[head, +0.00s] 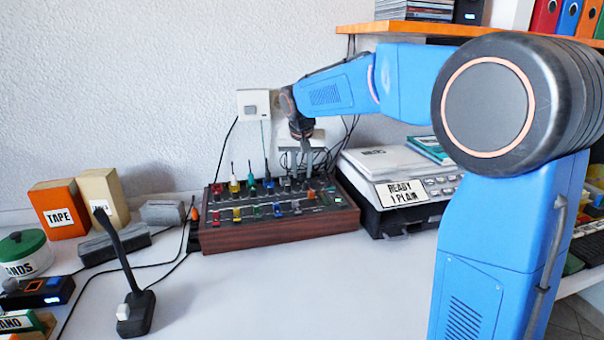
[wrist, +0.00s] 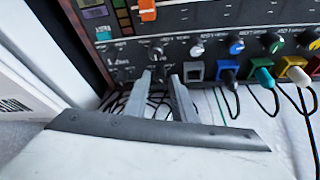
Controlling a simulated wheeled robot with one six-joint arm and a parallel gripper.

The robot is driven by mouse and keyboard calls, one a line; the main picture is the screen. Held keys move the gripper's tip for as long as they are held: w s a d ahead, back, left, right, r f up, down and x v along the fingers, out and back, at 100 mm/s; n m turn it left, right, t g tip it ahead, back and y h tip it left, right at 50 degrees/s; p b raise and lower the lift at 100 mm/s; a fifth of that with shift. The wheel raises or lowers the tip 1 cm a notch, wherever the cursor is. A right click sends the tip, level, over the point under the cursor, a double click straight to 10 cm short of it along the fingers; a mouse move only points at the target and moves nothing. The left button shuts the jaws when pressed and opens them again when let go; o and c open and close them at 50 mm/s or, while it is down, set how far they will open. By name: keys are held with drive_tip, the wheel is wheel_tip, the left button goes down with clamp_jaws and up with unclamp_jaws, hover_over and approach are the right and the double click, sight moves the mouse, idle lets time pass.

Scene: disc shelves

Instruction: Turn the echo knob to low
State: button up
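The mixer (head: 285,232) is a dark panel in a wooden case on the white table in the head view. In the wrist view its panel (wrist: 185,14) carries a row of knobs. A small grey knob with a pointer (wrist: 155,53) is just beyond my fingertips. I cannot read its label, so I cannot tell which knob is echo. My gripper (wrist: 160,76) is open, its two grey fingers apart, with a small dark part of the panel between them. In the head view my gripper (head: 307,170) points down at the mixer's back right. Whether it touches is unclear.
More knobs, grey (wrist: 196,50), blue (wrist: 236,46) and green (wrist: 272,43), run to the right. Plugged cables, including a blue plug (wrist: 228,76), stand close beside my fingers.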

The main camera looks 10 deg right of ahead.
drive_tip(key=shift+w+d+f, duration=0.1)
drive_tip(key=shift+w+f, duration=0.15)
drive_tip(key=shift+f, duration=0.4)
drive_tip(key=shift+c, duration=0.7)
clamp_jaws()
drive_tip(key=shift+d+n+y, duration=0.15)
drive_tip(key=shift+n+y, duration=0.45)
drive_tip(key=shift+n, duration=0.9)
drive_tip(key=shift+d+n+y, duration=0.1)
drive_tip(key=shift+n+y, duration=0.5)
drive_tip(key=shift+n, duration=0.9)
drive_tip(key=shift+o, duration=0.7)
unclamp_jaws()
